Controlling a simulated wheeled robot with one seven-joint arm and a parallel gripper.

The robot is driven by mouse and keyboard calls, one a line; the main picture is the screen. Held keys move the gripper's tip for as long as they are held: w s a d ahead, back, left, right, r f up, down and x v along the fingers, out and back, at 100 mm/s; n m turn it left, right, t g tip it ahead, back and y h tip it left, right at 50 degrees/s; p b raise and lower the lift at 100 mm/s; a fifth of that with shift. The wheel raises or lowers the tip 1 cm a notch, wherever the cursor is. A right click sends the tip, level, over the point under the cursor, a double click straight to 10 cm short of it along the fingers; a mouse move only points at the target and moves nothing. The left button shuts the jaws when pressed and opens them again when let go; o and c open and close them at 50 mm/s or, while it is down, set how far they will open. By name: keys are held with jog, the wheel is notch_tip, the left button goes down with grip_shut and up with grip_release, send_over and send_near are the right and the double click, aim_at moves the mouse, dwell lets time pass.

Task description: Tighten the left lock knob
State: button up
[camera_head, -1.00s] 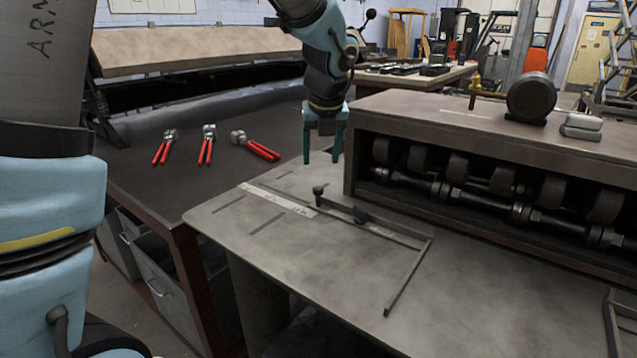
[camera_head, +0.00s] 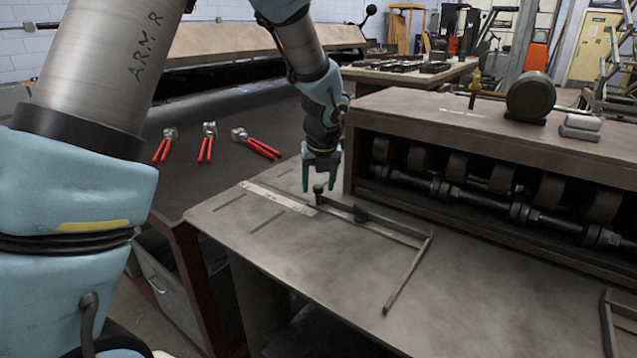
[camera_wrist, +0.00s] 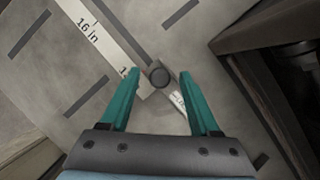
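The left lock knob (camera_head: 318,190) is a small dark round knob standing at the left end of the flat metal gauge bar on the grey table. In the wrist view the knob (camera_wrist: 158,76) lies between and just beyond the fingertips. My gripper (camera_head: 320,182) points down over the knob, its two teal fingers spread apart. The gripper (camera_wrist: 160,82) is open and empty in the wrist view. I cannot tell the exact height of the fingertips over the knob. A second dark knob (camera_head: 360,214) sits further right along the bar.
An L-shaped metal stop (camera_head: 408,270) lies on the table (camera_head: 300,255). A scale strip (camera_head: 278,197) runs left of the knob. The roll-forming machine (camera_head: 480,125) stands close on the right. Several red-handled tools (camera_head: 208,145) lie on the dark bench behind.

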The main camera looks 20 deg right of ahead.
grip_shut()
dwell(1.2)
